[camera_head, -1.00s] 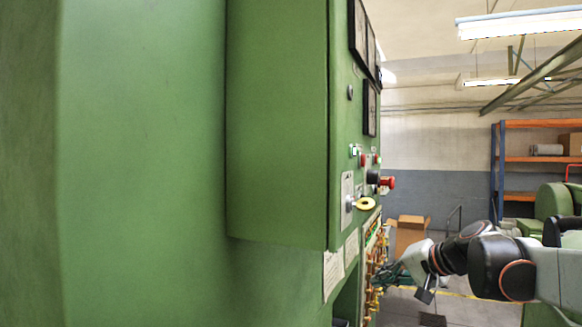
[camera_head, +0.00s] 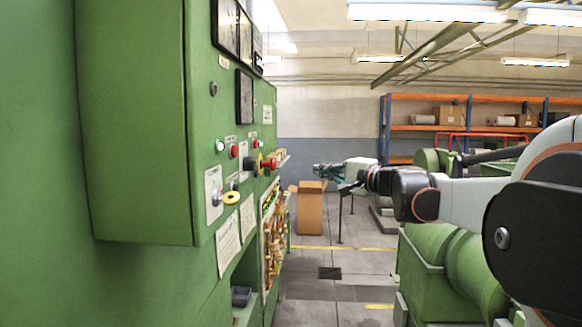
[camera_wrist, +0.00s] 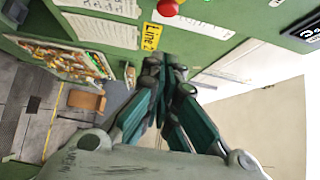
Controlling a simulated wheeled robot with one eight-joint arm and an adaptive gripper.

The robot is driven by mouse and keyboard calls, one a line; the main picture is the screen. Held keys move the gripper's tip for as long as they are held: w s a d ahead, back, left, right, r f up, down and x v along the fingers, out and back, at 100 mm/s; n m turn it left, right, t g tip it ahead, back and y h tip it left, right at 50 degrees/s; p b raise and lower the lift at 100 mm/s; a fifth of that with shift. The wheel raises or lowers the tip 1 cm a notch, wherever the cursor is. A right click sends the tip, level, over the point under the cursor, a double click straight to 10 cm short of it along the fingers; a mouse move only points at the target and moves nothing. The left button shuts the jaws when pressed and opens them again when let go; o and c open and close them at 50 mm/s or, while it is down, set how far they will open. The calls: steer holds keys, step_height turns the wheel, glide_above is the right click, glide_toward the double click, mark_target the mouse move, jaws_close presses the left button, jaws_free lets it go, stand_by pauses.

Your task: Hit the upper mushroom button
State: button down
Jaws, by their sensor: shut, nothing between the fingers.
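The green control panel (camera_head: 222,110) carries several controls. A red mushroom button (camera_head: 271,164) sticks out from it, beside a black knob (camera_head: 250,163) and a yellow disc. Smaller red buttons sit above, one nearer (camera_head: 234,150) and one farther (camera_head: 257,143). A round yellow piece (camera_head: 231,198) is lower on the panel. My gripper (camera_head: 319,170) is shut and empty, to the right of the mushroom button in the picture and apart from the panel.
Paper sheets (camera_head: 228,241) and an opening with colourful wiring (camera_head: 273,230) are below the controls. A cardboard box (camera_head: 310,207) stands on the floor behind. Green machinery (camera_head: 455,265) is at the right. The floor between panel and machinery is mostly clear.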

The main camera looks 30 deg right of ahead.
mark_target(270, 165)
steer(key=w+a+p, duration=0.4)
steer(key=w+a, duration=0.1)
steer(key=w, duration=0.7)
steer(key=shift+a, duration=0.15)
